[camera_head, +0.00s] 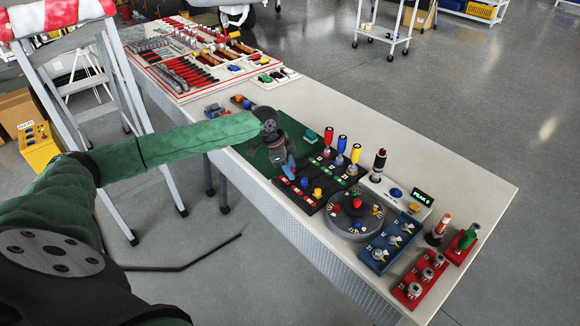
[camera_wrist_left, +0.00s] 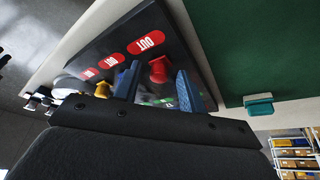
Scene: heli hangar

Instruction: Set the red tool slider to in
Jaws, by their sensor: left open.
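The black slider panel (camera_head: 325,178) lies on the long table in the head view, with red labels along its near side. In the left wrist view the panel (camera_wrist_left: 180,50) has red OUT labels, and a green label shows partly behind the fingers. The red tool slider (camera_wrist_left: 158,70) has a red knob and shows near an OUT label. My left gripper (camera_wrist_left: 159,72) is open, its two blue fingers either side of the red knob; contact cannot be told. In the head view my left gripper (camera_head: 289,169) is over the panel and hides the red knob. My right gripper is not in view.
A blue knob (camera_head: 304,182) and a yellow knob (camera_head: 317,193) stand close beside my gripper. A green mat (camera_head: 256,153) lies left of the panel. Upright screwdrivers (camera_head: 341,145) stand behind it, and a round dial (camera_head: 345,222) is to its right.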

